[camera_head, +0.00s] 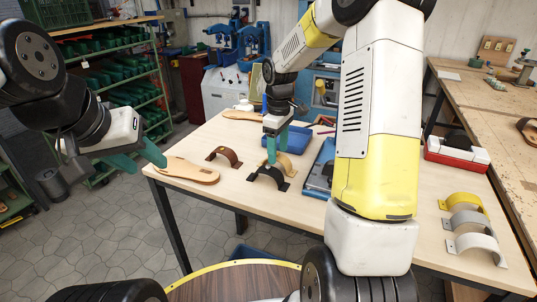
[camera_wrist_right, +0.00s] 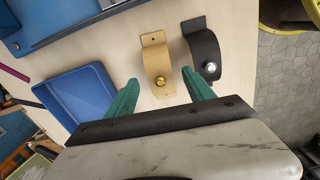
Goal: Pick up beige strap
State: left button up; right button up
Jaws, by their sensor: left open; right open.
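The beige strap (camera_head: 285,165) is a small arch standing on the table, partly hidden behind my right gripper in the head view. In the right wrist view the beige strap (camera_wrist_right: 155,60) shows whole, with a brass-coloured stud. My right gripper (camera_head: 274,155) is open above it, pointing down. In the wrist view its fingertips (camera_wrist_right: 159,80) lie on either side of the strap's near end, with nothing held between them. A black strap (camera_head: 268,177) stands close beside the beige one; it also shows in the wrist view (camera_wrist_right: 204,52). My left gripper (camera_head: 150,158) is open and empty near the table's left edge.
A brown strap (camera_head: 224,156) and a sandal sole (camera_head: 188,170) lie left of the beige strap. A blue tray (camera_head: 296,139) is behind it; a blue object (camera_head: 318,176) lies right. Yellow, grey and white straps (camera_head: 472,221) stand at the right.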

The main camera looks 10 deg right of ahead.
jog(key=shift+a+f, duration=0.1)
jog(key=shift+f, duration=1.45)
grip_shut()
